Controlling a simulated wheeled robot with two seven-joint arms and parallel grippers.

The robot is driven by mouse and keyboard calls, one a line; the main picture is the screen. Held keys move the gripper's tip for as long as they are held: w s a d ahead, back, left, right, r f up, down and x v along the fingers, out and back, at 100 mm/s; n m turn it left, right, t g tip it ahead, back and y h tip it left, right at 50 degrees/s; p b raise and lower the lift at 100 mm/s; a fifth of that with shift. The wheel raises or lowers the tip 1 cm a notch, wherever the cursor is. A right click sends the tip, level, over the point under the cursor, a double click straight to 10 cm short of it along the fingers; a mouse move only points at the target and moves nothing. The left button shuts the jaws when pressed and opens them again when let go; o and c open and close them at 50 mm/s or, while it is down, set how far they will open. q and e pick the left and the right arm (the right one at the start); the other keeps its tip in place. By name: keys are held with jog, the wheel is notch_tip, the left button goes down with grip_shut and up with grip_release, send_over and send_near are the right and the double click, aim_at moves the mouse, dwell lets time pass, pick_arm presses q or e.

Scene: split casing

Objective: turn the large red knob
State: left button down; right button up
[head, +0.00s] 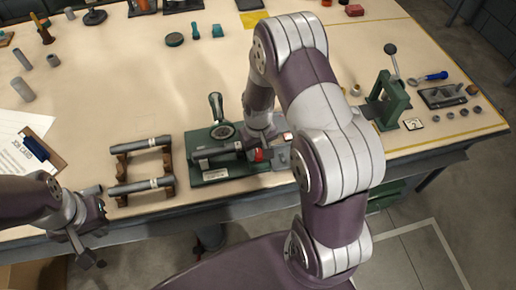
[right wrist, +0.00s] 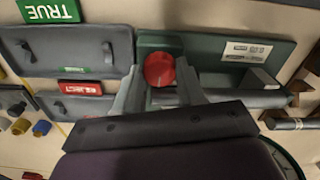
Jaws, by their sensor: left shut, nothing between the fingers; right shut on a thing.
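The large red knob (head: 259,155) is on the right end of the green bench device (head: 222,176), partly hidden by my right arm in the head view. In the right wrist view the knob (right wrist: 159,69) is round and red, with a light mark on its face. My right gripper (right wrist: 160,88) has a finger on each side of the knob and is shut on it. In the head view my right gripper (head: 264,142) reaches down over the device. My left gripper (head: 92,254) is shut and empty at the front left table edge, away from the device.
A rack with two dark bars (head: 140,185) stands left of the device. Grey trays (right wrist: 80,50) with a green TRUE label and a red REJECT label lie beside it. A green press frame (head: 392,100) stands at the right. The table middle behind the rack is clear.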

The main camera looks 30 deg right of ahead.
aim_at(258, 153)
jog(key=m, duration=0.3)
jog(key=shift+p, duration=0.4)
jog(key=shift+m+p, duration=0.35)
jog(key=shift+m, duration=2.05)
jog(key=o, duration=1.1)
jog(key=shift+c, duration=0.2)
jog(key=shift+r, duration=0.15)
notch_tip(258, 153, up, 12)
jog(key=b, duration=0.1)
jog(key=shift+r, duration=0.2)
